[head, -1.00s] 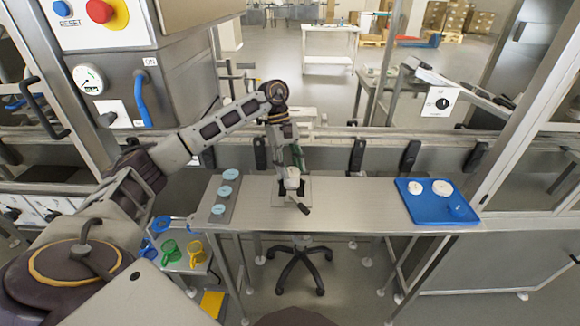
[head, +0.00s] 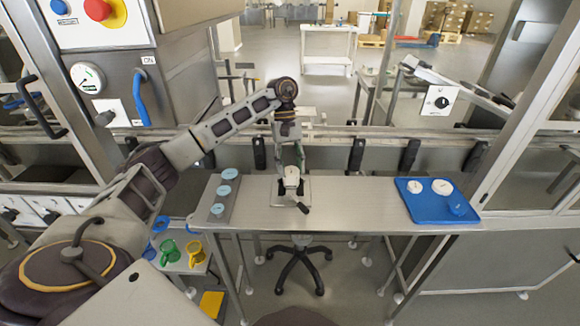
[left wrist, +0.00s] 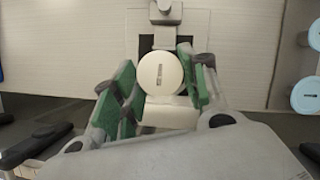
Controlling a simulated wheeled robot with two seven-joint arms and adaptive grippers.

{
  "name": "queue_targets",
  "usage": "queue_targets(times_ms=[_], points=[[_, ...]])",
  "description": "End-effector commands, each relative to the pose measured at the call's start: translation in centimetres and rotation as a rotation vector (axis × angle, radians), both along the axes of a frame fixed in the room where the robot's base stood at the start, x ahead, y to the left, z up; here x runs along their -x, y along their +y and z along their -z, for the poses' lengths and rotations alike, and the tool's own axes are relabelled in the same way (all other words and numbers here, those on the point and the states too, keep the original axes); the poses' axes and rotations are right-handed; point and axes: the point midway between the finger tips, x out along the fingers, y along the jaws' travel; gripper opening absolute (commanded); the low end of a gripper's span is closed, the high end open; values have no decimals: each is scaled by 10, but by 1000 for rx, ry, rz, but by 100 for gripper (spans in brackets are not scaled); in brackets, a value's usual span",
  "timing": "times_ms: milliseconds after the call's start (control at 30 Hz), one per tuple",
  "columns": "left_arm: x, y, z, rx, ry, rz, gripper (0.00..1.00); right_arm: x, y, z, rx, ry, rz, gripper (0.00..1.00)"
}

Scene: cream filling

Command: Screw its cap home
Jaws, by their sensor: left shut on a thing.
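A white round cap (left wrist: 161,73) with a dark mark on top sits at a small clamp fixture on the steel bench; in the head view the white top (head: 292,173) is small. My left gripper (left wrist: 158,82) reaches down from above with its green-padded fingers on either side of the cap and is shut on it. The jar under the cap is hidden, so I cannot tell how the cap sits on it. The fixture's plate (head: 304,188) has a dark-ended handle (head: 303,208) toward the front. My right gripper is not in view.
A grey strip (head: 229,206) with light-blue discs lies at the bench's left end. A blue tray (head: 426,209) with white discs and a blue item lies at the right end. The bench (head: 350,206) between fixture and tray is clear. Coloured mugs (head: 169,252) stand lower left.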

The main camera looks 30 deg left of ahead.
Motion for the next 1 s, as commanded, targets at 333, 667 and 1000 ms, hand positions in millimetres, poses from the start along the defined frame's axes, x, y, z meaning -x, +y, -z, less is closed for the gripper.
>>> queue_targets(times_ms=[333,667,1000], points=[[-1,-2,0,0,0,188,15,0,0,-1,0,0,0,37],[-1,-1,0,0,0,204,47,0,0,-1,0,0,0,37],[-1,-1,0,0,0,201,62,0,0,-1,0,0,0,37]])
